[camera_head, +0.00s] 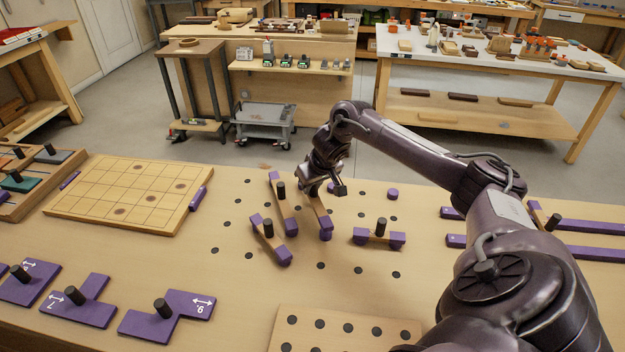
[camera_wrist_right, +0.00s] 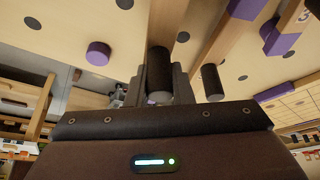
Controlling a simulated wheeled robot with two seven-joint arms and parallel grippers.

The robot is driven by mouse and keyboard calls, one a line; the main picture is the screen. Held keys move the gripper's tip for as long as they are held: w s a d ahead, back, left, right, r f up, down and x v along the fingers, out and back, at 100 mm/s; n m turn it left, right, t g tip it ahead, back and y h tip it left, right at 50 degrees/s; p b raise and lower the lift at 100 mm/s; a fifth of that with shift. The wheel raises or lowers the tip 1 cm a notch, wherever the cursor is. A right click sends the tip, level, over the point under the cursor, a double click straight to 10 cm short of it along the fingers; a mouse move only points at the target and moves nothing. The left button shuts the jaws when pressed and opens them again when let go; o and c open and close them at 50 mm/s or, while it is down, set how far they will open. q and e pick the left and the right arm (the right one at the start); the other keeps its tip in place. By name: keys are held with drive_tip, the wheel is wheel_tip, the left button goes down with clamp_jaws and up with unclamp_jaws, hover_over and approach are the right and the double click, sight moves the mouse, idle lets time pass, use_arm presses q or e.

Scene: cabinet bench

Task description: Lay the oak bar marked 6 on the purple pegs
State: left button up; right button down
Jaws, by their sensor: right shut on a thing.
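My right gripper (camera_head: 336,188) is shut on the dark knob of an oak bar (camera_head: 319,209), in the middle of the board of holes. The held bar also shows in the right wrist view (camera_wrist_right: 163,18). A purple piece (camera_head: 326,234) is at the bar's near end; I cannot tell whether the bar rests on it. The far end is partly hidden by the gripper, and no number on this bar can be read. A lone round purple peg (camera_head: 393,193) stands to the right; it shows in the right wrist view (camera_wrist_right: 98,53). My left gripper is not in view.
Purple-ended oak bars with dark knobs stand close by: two on the left (camera_head: 288,211) (camera_head: 263,243) and one on the right (camera_head: 379,238). Purple shaped plates (camera_head: 190,305) lie front left. A gridded board (camera_head: 110,185) lies left. Purple rails (camera_head: 590,226) lie right.

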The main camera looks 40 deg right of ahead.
drive_tip(key=shift+f+p, duration=0.35)
drive_tip(key=shift+p, duration=0.45)
idle(0.7)
drive_tip(key=shift+f, duration=0.2)
idle(0.5)
drive_tip(key=shift+f, duration=0.3)
drive_tip(key=shift+f, duration=0.2)
idle(0.5)
drive_tip(key=shift+p, duration=0.6)
idle(1.2)
drive_tip(key=c, duration=0.8)
unclamp_jaws()
